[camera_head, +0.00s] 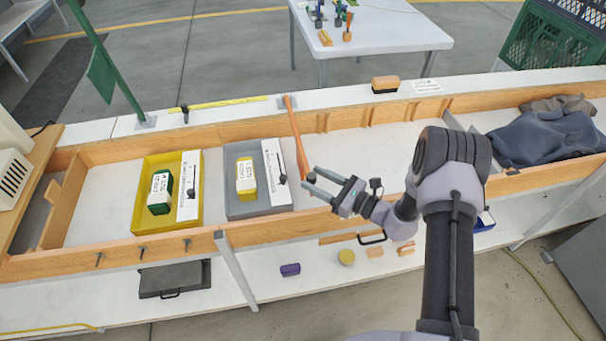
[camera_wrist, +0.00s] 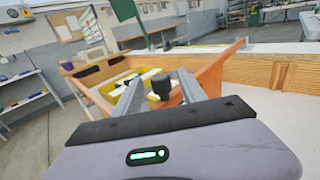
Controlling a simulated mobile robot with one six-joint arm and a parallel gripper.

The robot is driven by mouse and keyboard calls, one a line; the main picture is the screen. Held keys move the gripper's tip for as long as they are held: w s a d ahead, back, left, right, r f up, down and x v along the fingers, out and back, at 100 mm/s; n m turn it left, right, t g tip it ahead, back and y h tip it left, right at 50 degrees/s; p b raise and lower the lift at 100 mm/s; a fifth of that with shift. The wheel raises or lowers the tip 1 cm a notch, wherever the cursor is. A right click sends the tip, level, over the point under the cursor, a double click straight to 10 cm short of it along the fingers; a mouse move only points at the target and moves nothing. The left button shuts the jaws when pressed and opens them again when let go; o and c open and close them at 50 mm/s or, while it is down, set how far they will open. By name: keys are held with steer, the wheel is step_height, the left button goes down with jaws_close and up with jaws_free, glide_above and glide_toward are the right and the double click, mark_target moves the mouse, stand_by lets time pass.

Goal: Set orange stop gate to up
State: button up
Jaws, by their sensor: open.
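An orange bar (camera_head: 295,135), which looks like the stop gate, stands across the long wooden-sided trough just right of the grey tray. It runs from the back rim to near my gripper, and in the wrist view (camera_wrist: 222,64) it slopes up to the right. I cannot tell whether it is up or down. My gripper (camera_head: 307,179) is open at the near end of the bar, over the front of the trough. In the wrist view, a black knob (camera_wrist: 160,84) shows between the fingers. I see no contact between the fingers and the bar.
A grey tray (camera_head: 235,207) with a yellow box and a yellow tray (camera_head: 148,222) with a green box stand left of the bar. The trough floor (camera_head: 365,150) to its right is clear. Dark cloth (camera_head: 540,140) lies at the far right.

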steer(key=x, duration=0.4)
steer(key=shift+w+a+b, duration=0.25)
steer(key=shift+a+b, duration=0.05)
steer(key=shift+a, duration=0.05)
jaws_close()
stand_by(1.1)
